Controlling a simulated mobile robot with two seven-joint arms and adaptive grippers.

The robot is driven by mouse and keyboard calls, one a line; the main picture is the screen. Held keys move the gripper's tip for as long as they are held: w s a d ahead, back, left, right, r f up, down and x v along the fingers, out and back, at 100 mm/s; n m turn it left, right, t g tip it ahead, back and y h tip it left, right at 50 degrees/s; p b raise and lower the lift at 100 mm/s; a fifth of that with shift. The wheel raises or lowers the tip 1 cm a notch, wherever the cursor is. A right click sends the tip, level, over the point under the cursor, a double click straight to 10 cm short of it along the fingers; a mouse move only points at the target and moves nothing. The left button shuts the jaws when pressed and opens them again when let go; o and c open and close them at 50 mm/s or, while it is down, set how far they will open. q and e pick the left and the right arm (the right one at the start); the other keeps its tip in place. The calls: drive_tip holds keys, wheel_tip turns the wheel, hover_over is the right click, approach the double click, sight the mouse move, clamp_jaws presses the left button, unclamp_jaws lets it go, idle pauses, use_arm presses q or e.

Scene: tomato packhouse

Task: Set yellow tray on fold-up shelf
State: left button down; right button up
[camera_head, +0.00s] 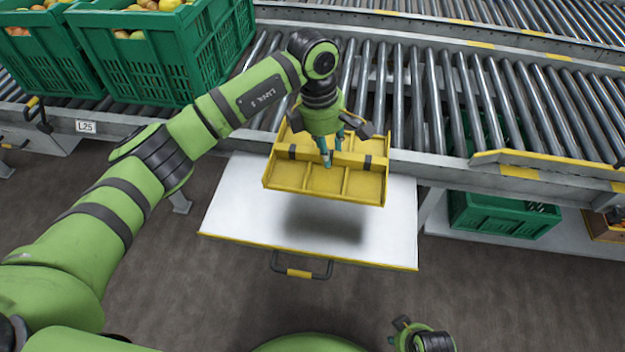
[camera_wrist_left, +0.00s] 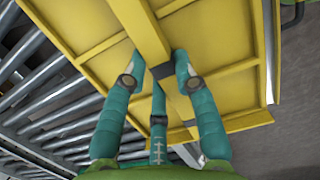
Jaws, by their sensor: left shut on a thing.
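The yellow tray (camera_head: 365,186) has dividers and a raised central bar with dark bands. My left gripper (camera_head: 332,150) is shut on the tray's central bar and holds the tray above the shelf. The left wrist view shows the teal fingers (camera_wrist_left: 160,85) around the bar of the tray (camera_wrist_left: 92,18). The white fold-up shelf (camera_head: 240,205) is folded out, with a yellow front edge and a handle below. The tray's shadow falls on the shelf, with a gap between them. My right gripper (camera_head: 402,328) is at the bottom edge, partly cut off.
A roller conveyor (camera_head: 450,90) runs behind the shelf. Green crates of produce (camera_head: 140,68) stand on it at the left. A green crate (camera_head: 505,218) sits low at the right, beside an orange-brown box (camera_head: 605,228). The shelf top shows no other objects.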

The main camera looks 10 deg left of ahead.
use_arm(q)
hover_over(280, 199)
wheel_tip(280, 199, down, 7)
drive_tip(key=shift+a+r, duration=0.15)
drive_tip(key=shift+a+f, duration=0.1)
drive_tip(key=shift+f, duration=0.45)
wheel_tip(280, 199, down, 3)
drive_tip(key=shift+f+b, duration=0.1)
drive_tip(key=shift+b, duration=0.25)
use_arm(e)
drive_tip(key=shift+s+r, duration=0.1)
drive_tip(key=shift+r, duration=0.45)
drive_tip(key=shift+f, duration=0.1)
use_arm(q)
drive_tip(key=c, duration=1)
unclamp_jaws()
drive_tip(key=shift+c, duration=0.2)
drive_tip(key=shift+o, duration=0.3)
use_arm(e)
drive_tip(key=shift+w+r, duration=0.25)
drive_tip(key=shift+r, duration=0.1)
drive_tip(key=shift+r, duration=0.1)
